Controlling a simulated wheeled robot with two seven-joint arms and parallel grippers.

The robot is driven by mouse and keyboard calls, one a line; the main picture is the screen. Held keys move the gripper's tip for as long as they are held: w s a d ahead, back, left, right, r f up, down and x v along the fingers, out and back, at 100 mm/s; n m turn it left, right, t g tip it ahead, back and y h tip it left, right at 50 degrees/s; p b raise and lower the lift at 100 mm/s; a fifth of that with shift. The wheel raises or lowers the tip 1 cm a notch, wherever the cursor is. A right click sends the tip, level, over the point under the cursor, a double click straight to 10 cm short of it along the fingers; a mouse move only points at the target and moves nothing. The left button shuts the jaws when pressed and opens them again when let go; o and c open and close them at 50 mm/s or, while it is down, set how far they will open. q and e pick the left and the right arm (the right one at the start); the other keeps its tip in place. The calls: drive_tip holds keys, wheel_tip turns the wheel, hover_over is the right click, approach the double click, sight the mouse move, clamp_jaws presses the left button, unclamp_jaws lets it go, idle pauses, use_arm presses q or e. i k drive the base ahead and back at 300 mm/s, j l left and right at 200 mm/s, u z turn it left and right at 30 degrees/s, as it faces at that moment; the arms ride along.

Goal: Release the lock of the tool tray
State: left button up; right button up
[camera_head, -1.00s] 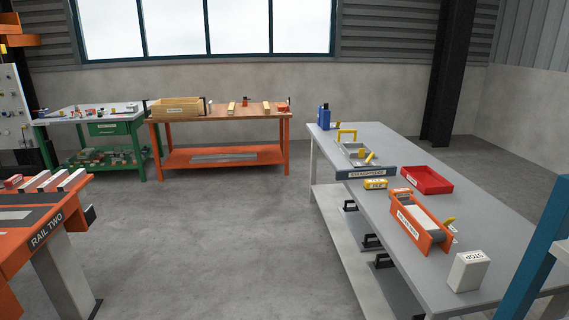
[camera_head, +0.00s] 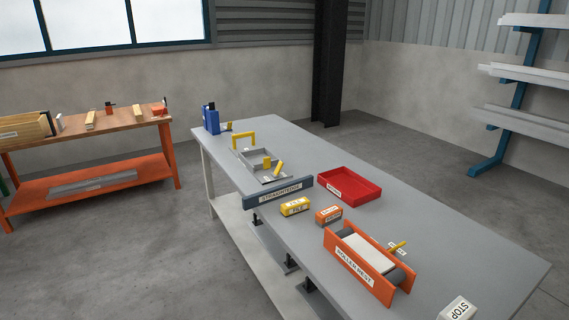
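A grey open tray (camera_head: 258,166) lies on the grey bench towards its far end. A yellow arched handle (camera_head: 244,137) stands at its far side. A small yellow block (camera_head: 267,162) and a tilted yellow lever (camera_head: 278,169) stand at the tray's near right part. I cannot tell whether either is the lock, or what state a lock is in. A red tray (camera_head: 348,187) lies to the right; its label is too small to read. Neither of my grippers is in view.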

sight(279, 166)
drive_tip(key=z, duration=0.45)
drive_tip(key=i+j+z, duration=0.15)
drive_tip(key=z, duration=0.3)
drive_tip(key=i+j+z, duration=0.1)
drive_tip(key=j+z, duration=0.25)
drive_tip(key=z, duration=0.15)
drive_tip(key=j+z, duration=0.3)
drive_tip(key=z, duration=0.15)
drive_tip(key=j+z, duration=0.15)
drive_tip(key=j, duration=0.45)
drive_tip(key=j+z, duration=0.15)
drive_tip(key=j, duration=0.5)
drive_tip(key=j+z, duration=0.15)
drive_tip(key=j, duration=0.45)
drive_tip(key=k+j+z, duration=0.15)
drive_tip(key=j, duration=0.45)
drive_tip(key=k+j+z, duration=0.15)
drive_tip(key=j, duration=1.15)
drive_tip(key=i, duration=0.4)
